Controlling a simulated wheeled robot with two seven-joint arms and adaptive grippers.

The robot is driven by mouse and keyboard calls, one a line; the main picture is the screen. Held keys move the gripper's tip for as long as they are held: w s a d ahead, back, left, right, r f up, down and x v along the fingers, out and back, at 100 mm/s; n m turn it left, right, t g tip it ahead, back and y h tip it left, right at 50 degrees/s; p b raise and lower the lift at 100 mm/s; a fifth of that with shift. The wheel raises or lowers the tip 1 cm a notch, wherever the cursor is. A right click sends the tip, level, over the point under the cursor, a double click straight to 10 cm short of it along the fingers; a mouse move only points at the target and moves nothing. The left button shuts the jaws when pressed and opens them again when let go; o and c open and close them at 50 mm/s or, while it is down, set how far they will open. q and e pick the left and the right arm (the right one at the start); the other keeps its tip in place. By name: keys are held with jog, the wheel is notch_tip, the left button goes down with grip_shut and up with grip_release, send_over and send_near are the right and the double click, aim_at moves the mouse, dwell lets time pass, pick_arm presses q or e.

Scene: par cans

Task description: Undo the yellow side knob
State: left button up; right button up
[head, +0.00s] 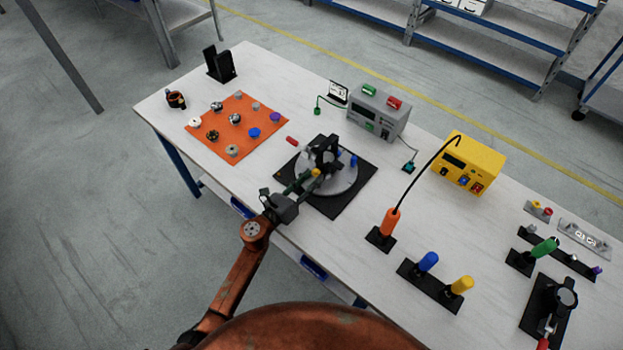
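A small yellow side knob (316,172) shows at the near side of a black fixture (325,151) on a round grey plate (345,180). The plate sits on a black square base (340,206). My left gripper (309,179) reaches in from the lower left, with its fingertips right at the yellow knob. The fingers partly cover the area around the knob, and I cannot tell whether they touch it or are closed on it. A blue knob (354,160) stands at the plate's right side. My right gripper is not in view.
An orange mat (258,147) with several small knobs lies to the left. A red piece (292,141) lies near the base. A grey box (377,112) and yellow box (468,165) stand behind. An orange-handled tool (389,223) and blue and yellow handles (428,262) stand to the right.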

pick_arm(q)
jog(key=shift+o, duration=0.5)
jog(key=v, duration=1.2)
